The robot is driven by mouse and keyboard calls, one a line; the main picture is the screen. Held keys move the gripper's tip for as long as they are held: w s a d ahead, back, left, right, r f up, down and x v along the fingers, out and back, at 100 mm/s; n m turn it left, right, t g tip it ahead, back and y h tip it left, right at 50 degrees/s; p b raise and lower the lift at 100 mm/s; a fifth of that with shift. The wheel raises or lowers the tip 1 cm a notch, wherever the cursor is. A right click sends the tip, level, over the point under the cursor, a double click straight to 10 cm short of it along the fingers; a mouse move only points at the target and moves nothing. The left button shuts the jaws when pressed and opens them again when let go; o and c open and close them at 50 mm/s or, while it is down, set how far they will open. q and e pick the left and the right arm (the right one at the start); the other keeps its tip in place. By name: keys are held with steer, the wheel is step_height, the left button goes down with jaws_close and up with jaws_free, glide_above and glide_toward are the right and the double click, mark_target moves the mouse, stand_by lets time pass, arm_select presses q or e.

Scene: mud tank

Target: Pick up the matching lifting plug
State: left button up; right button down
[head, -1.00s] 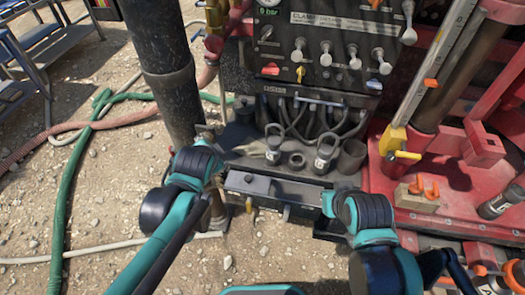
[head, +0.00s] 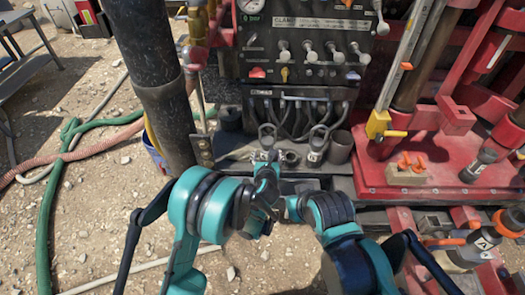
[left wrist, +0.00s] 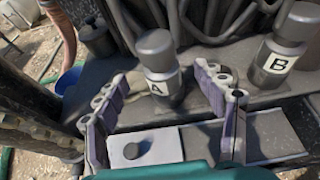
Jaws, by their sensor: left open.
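Two grey lifting plugs stand upright on the rig's dark ledge. Plug A (left wrist: 160,72), with a white label A, is at centre in the left wrist view; plug B (left wrist: 281,48) is to its right.
A white plate with a dark round piece (left wrist: 150,147) lies in front of plug A. A grey cup (head: 340,148) stands right of the plugs. A thick black pipe (head: 152,80) rises at left. Hoses and a lever panel (head: 308,45) are behind. A red deck (head: 435,180) is at right.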

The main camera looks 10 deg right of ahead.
mark_target(267, 146)
arm_select(q)
steer(key=b+x, duration=0.2)
steer(key=x, duration=0.5)
steer(key=shift+w, duration=0.3)
steer(key=shift+r, duration=0.15)
jaws_close()
